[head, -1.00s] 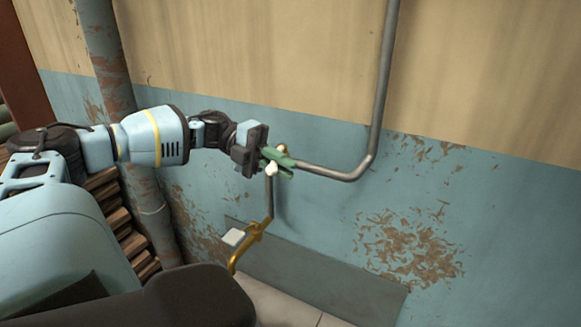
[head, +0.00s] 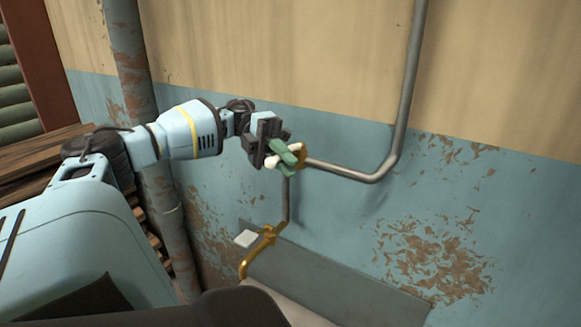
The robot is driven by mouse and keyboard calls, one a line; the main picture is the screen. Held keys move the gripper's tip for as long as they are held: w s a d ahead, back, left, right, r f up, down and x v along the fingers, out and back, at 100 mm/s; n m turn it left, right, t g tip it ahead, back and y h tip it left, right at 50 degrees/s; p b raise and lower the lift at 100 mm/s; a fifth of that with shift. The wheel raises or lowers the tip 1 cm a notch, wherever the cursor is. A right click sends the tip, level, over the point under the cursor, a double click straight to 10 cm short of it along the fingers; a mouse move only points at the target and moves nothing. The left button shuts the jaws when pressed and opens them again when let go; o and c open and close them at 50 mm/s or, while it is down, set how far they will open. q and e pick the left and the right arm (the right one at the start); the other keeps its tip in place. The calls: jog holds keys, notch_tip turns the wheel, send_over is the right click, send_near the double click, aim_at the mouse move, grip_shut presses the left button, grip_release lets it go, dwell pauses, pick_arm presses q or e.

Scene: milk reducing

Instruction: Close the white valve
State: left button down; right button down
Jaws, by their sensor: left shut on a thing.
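The white valve handle (head: 295,147) sits on a brass fitting (head: 303,158) where the grey pipes meet on the wall. My left gripper (head: 284,157) has green fingers and is shut on this handle. White ends of the handle show on both sides of the fingers; its middle is hidden behind them. My right gripper is not in view.
A grey pipe (head: 408,90) runs down the wall and bends left to the valve. A thick rusty pipe (head: 130,60) stands at left behind my arm. A grey panel (head: 330,285) lies below the tap. The wall at right is clear.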

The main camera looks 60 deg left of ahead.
pick_arm(q)
jog(key=shift+s+f, duration=0.1)
jog(key=shift+f, duration=0.15)
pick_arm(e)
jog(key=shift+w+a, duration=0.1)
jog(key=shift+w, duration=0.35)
pick_arm(q)
jog(key=c, duration=1.7)
grip_release()
jog(key=shift+r, duration=0.15)
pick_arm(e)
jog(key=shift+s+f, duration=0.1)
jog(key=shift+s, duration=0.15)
